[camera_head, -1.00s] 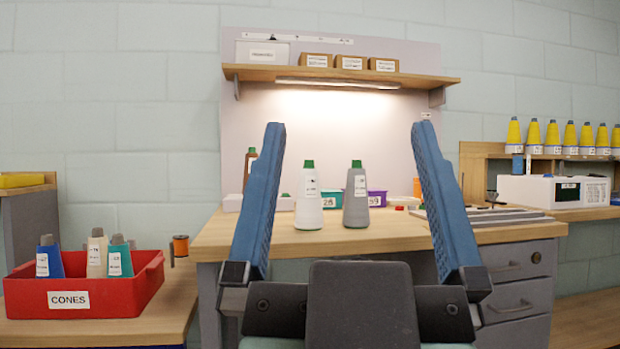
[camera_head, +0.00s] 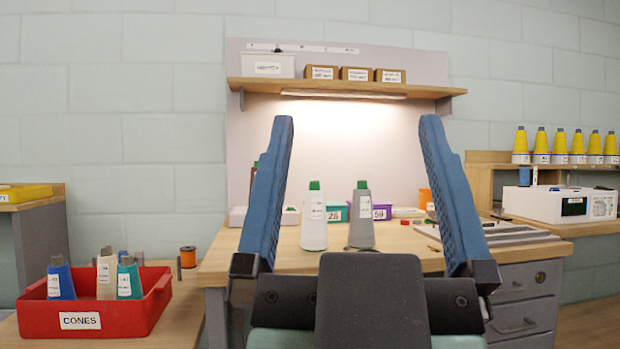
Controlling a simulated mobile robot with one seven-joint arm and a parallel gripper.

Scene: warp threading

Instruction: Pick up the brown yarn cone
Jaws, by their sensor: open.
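The brown yarn cone (camera_head: 253,181) is mostly hidden behind my gripper's left finger. Only a thin strip of it and a bit of its green tip show at the left of the bench. My gripper (camera_head: 357,122) is open and empty, its two blue fingers pointing up and spread wide in front of the bench. Between the fingers, farther back, stand a white cone (camera_head: 314,222) and a grey cone (camera_head: 361,222), both upright with green tips. The gripper looks apart from all the cones.
A red bin (camera_head: 110,322) labelled CONES holds several cones on a low table at left. An orange spool (camera_head: 188,257) stands beside it. Small labelled bins, including a purple one (camera_head: 382,211), sit on the bench (camera_head: 290,262). A shelf (camera_head: 340,87) hangs above.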

